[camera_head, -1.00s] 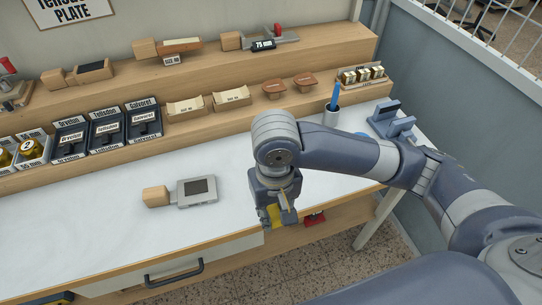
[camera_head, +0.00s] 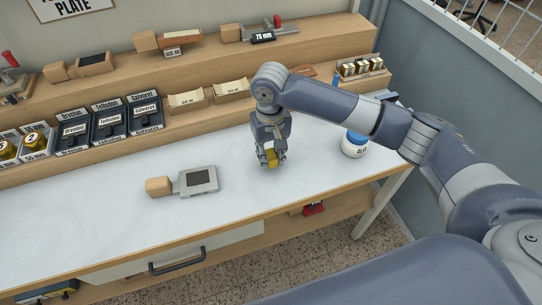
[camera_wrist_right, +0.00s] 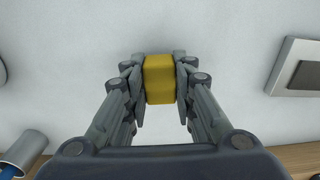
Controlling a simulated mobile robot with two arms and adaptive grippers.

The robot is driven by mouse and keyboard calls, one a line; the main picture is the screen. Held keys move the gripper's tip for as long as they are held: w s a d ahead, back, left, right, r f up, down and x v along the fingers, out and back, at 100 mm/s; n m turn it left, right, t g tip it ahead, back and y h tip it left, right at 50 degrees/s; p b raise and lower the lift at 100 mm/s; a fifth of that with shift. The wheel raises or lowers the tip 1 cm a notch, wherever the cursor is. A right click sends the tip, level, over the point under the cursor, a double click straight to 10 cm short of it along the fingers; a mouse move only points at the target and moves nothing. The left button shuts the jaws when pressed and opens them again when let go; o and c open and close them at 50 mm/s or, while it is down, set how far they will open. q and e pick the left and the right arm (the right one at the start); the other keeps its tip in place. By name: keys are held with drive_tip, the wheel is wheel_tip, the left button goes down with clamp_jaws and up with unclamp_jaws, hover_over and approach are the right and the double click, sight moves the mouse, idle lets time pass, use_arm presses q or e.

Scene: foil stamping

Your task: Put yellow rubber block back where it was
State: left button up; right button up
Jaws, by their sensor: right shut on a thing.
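The yellow rubber block (camera_head: 272,156) is between the fingers of my right gripper (camera_head: 271,158), over the white bench top (camera_head: 110,212). The right wrist view shows the yellow block (camera_wrist_right: 159,79) pinched between both fingers of the right gripper (camera_wrist_right: 160,82). The gripper points down; I cannot tell whether the block touches the bench. My left gripper is not in view.
A wooden-handled grey plate tool (camera_head: 198,181) lies to the left on the bench. A white jar with a blue lid (camera_head: 354,146) stands to the right. Labelled trays (camera_head: 146,114) and paper stacks (camera_head: 187,101) line the lower shelf. Bench around the gripper is clear.

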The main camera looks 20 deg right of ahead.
sight(271, 155)
drive_tip(key=shift+f, duration=0.7)
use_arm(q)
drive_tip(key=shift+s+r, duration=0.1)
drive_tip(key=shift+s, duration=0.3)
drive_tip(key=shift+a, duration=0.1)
use_arm(e)
drive_tip(key=o, duration=1)
drive_tip(key=shift+f, duration=0.1)
drive_tip(key=shift+c, duration=0.2)
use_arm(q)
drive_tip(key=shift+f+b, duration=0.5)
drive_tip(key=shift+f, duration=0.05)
use_arm(e)
wheel_tip(271, 155, up, 12)
